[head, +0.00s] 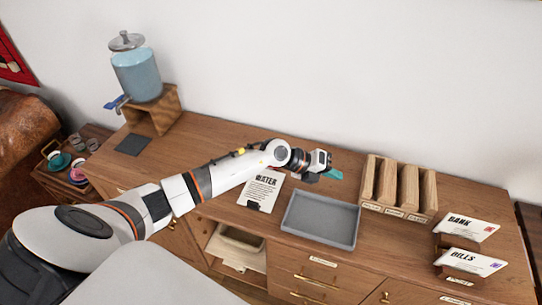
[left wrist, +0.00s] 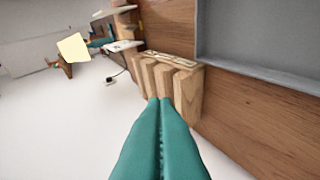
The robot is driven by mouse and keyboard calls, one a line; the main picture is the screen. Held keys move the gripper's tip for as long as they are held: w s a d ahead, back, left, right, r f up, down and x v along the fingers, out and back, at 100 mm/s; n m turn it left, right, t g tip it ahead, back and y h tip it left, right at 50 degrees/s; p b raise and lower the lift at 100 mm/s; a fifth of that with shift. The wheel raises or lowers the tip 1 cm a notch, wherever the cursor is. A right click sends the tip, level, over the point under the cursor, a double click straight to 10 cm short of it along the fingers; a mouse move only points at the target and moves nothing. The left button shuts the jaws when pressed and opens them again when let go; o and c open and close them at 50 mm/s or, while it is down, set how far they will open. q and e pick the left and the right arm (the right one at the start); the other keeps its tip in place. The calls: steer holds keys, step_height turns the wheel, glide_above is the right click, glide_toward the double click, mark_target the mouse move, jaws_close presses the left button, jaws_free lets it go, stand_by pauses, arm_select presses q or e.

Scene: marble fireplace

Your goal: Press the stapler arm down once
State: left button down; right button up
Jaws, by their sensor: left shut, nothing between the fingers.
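I cannot make out a stapler in either view; it may be hidden by my arm or outside the pictures. My left gripper (head: 333,174) is above the back of the wooden cabinet top, between the grey tray and the wooden sorter. Its teal fingers are shut together and empty. In the left wrist view the closed fingertips (left wrist: 160,101) point toward the wooden sorter (left wrist: 184,82) and overlap its edge in the picture; I cannot tell whether they touch. My right gripper is not in view.
A grey tray (head: 317,238) lies on the cabinet top (head: 215,140). The sorter (head: 417,205) stands right of it, then BANK (head: 470,225) and BILLS (head: 466,259) envelopes. A WATER sheet (head: 264,182) lies left of the tray. A water dispenser (head: 137,76) stands at the back left.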

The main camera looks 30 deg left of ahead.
arm_select(q)
steer(key=a+g+y, duration=0.2)
steer(key=a+y, duration=0.3)
steer(key=a, duration=0.6)
steer(key=w+a+f+g+y, duration=0.1)
steer(key=a+y, duration=0.4)
steer(key=a, duration=0.7)
steer(key=shift+w+f+m+g, duration=0.25)
steer(key=shift+m+g, duration=0.05)
steer(key=shift+g, duration=0.4)
steer(key=b+x, duration=0.5)
steer(key=x, duration=0.2)
steer(key=shift+d+b, duration=0.1)
steer(key=shift+b, duration=0.25)
